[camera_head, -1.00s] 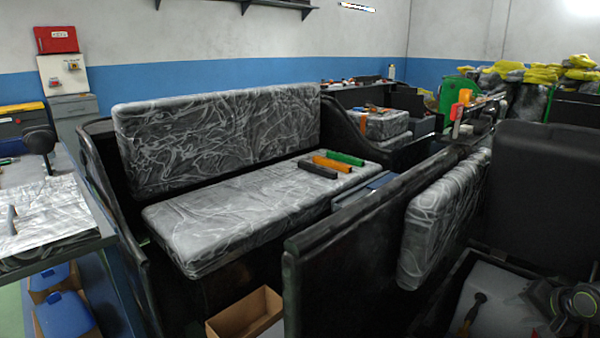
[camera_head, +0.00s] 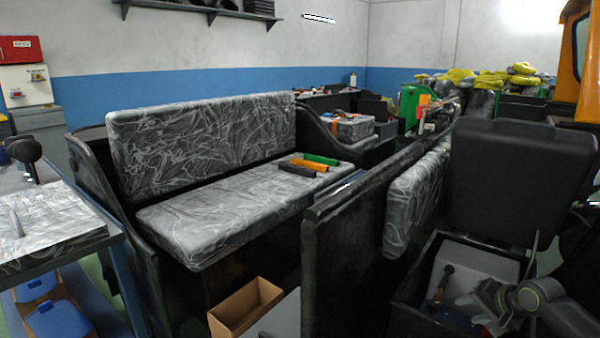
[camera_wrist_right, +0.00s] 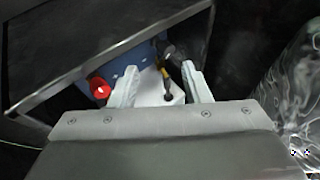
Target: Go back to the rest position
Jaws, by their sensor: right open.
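My right gripper (camera_head: 474,311) is at the lower right of the head view, over the open black storage box (camera_head: 405,296). In the right wrist view its two pale fingers (camera_wrist_right: 158,82) are spread apart with nothing held between them. A hammer-like tool with a yellow and black handle (camera_wrist_right: 165,82) lies below and beyond the fingers, on a white surface. The tool also shows in the head view (camera_head: 441,283), left of the gripper.
The box's black lid (camera_head: 515,185) stands raised behind my right arm. A dark panel (camera_head: 345,255) and a plastic-wrapped cushion (camera_head: 412,205) stand left of the box. A wrapped bench seat (camera_head: 220,222) carries several coloured tubes. A cardboard box (camera_head: 245,305) sits below.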

